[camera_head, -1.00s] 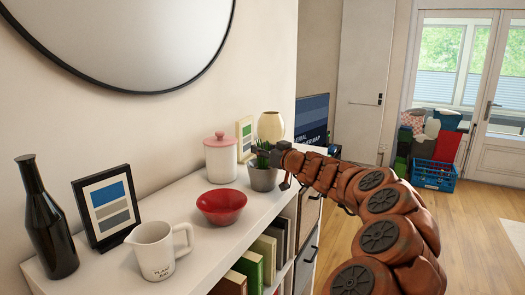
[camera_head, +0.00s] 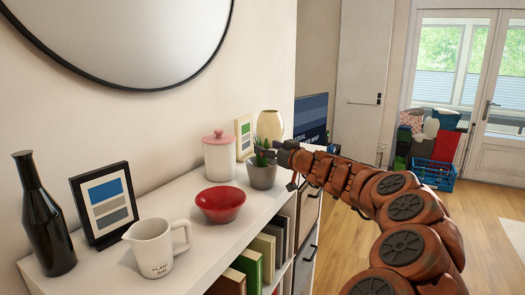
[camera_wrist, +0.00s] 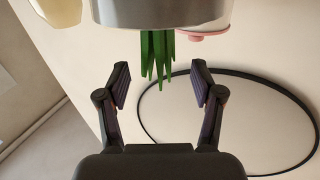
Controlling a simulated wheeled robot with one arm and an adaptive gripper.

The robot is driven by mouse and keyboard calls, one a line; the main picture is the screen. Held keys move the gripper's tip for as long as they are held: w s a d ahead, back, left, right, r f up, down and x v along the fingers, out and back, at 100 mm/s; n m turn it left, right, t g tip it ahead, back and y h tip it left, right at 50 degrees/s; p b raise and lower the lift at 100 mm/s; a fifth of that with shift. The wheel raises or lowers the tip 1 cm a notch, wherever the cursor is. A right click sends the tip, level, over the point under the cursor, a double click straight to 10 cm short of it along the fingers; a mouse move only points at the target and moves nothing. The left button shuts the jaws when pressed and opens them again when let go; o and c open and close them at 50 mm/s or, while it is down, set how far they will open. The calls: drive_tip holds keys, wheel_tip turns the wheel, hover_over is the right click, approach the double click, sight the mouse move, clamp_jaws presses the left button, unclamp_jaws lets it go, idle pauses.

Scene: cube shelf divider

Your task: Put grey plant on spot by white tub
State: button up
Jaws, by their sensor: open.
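The grey plant, a grey pot (camera_head: 262,176) with green spiky leaves, stands upright on the white shelf top. It is just right of the white tub (camera_head: 219,160) with a pink lid, with a small gap between them. My gripper (camera_head: 274,154) is at the plant's right, at leaf height. In the wrist view the picture is upside down: the pot (camera_wrist: 160,12) is at the top edge and its leaves hang between and beyond the open fingers (camera_wrist: 160,85). The fingers do not touch the pot. The tub's pink lid shows beside the pot.
A red bowl (camera_head: 220,204) stands in front of the tub. A white jug (camera_head: 154,247), framed picture (camera_head: 105,203) and black bottle (camera_head: 45,220) are further left. A cream vase (camera_head: 270,125) and a small frame (camera_head: 243,137) stand behind the plant. A round mirror hangs above.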

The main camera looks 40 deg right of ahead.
drive_tip(key=s+b, duration=0.3)
drive_tip(key=s, duration=0.5)
drive_tip(key=shift+s+a, duration=0.3)
drive_tip(key=shift+a, duration=0.15)
drive_tip(key=shift+a, duration=0.1)
